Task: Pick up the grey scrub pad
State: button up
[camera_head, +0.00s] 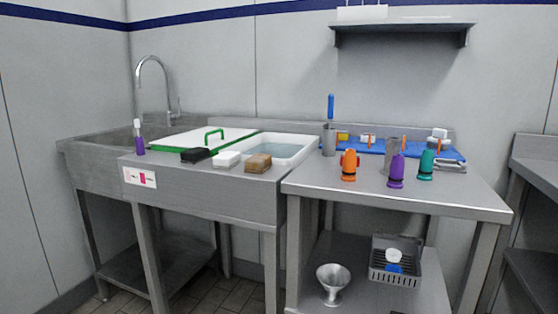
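I cannot tell for sure which thing is the grey scrub pad. A flat grey piece (450,162) lies at the right end of the right table, by the blue mat; it may be a pad or a folded cloth. Three small blocks lie in a row on the front ledge of the sink unit: a black one (195,155), a white one (227,159) and a brown one (258,163). My gripper is not in view.
A white tub of water (307,149) and a green-rimmed board with a green handle (214,135) are behind the blocks. Orange (348,167), purple (396,172) and teal (426,166) bottles stand on the right table (320,180). A funnel (333,281) and basket (405,276) sit below.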

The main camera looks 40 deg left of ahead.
aim_at(258, 163)
jog(key=i, duration=1.15)
jog(key=u, duration=2.65)
jog(key=i, duration=0.45)
jog(key=z, duration=0.1)
